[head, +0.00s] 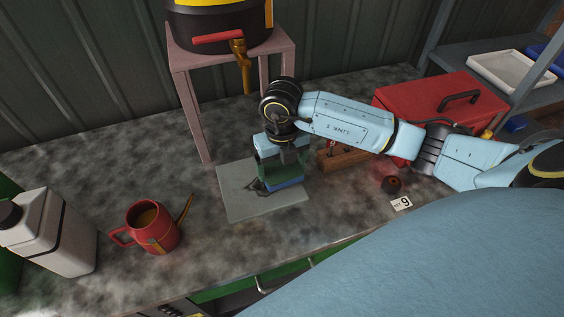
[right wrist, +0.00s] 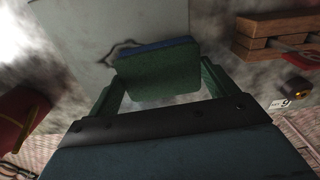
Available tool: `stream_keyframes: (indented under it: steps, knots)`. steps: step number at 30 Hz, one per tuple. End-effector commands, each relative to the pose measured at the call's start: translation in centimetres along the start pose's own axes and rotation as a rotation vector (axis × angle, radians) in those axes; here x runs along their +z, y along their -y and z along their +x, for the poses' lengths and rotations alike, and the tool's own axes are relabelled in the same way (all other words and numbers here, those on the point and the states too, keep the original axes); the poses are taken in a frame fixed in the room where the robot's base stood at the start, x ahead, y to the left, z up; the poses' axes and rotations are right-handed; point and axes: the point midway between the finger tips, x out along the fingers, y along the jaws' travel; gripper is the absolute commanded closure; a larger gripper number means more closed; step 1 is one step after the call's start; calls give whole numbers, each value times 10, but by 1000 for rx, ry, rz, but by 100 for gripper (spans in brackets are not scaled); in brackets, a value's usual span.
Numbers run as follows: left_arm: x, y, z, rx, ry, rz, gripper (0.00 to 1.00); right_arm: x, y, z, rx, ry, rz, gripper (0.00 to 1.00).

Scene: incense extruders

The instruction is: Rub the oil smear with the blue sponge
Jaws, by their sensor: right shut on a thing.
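My right gripper (head: 283,168) is shut on the blue sponge (head: 286,184), which has a green face. In the right wrist view the sponge (right wrist: 158,68) sits between the two fingers, with its green side toward the camera and a blue edge beyond. It is low over the right part of a grey plate (head: 240,205); I cannot tell whether it touches. The oil smear (head: 254,187) shows as dark, thin curved marks on the plate, just left of the sponge and partly hidden by it. It also shows in the right wrist view (right wrist: 112,50). My left gripper is not in view.
A red oil can (head: 152,228) and a white jug (head: 50,235) stand left. A pink stand (head: 187,95) holds a dark drum with a tap behind the plate. A wooden rack (head: 343,158), a red toolbox (head: 425,100) and a number 9 card (head: 401,203) are right.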

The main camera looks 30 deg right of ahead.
Motion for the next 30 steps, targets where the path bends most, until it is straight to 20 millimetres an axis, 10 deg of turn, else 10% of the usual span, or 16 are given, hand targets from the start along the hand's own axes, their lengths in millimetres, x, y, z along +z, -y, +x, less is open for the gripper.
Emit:
stream_keyframes:
  steps: [30]
  knots:
    - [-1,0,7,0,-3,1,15,0,0,9,0,1,1,33]
